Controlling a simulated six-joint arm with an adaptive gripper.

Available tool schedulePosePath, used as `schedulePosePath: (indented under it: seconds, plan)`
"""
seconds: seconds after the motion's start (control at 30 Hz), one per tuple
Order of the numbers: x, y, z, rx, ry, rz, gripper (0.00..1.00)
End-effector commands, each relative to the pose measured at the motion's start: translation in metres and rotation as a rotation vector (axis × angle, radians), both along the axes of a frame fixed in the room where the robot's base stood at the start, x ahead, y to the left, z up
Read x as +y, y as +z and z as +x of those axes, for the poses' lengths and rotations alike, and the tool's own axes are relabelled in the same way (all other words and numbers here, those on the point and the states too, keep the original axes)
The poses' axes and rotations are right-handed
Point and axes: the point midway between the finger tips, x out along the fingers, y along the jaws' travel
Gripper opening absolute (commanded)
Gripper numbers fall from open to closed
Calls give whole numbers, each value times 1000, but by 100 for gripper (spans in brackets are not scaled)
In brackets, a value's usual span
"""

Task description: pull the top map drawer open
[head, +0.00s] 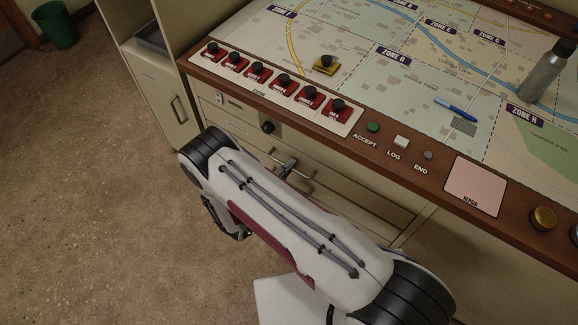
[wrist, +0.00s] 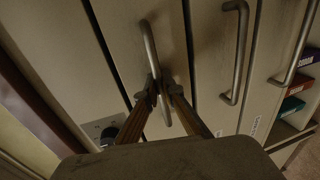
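The top map drawer (wrist: 124,36) is a beige front under the console, with a metal bar handle (wrist: 149,46). In the wrist view, the two fingers of my gripper (wrist: 160,92) stand on either side of this bar and close on it near its middle. In the head view, my gripper (head: 285,168) is at the handle, partly hidden by my own arm. The drawer front looks flush with its surround. My arm hides much of the drawers in the head view.
Other drawer handles (wrist: 238,52) lie beside the held one in the wrist view. The console's wooden edge (head: 325,133) overhangs the drawers. The floor (head: 90,190) at left is clear.

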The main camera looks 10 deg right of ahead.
Motion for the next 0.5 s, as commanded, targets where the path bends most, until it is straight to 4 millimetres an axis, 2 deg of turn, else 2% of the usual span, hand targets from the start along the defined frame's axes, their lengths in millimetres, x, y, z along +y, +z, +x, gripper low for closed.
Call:
schedulePosePath:
  seconds: [0.27, 0.5]
  plan:
    - [5, 0, -4, 0, 2, 0, 0]
    - [20, 0, -19, 2, 4, 0, 0]
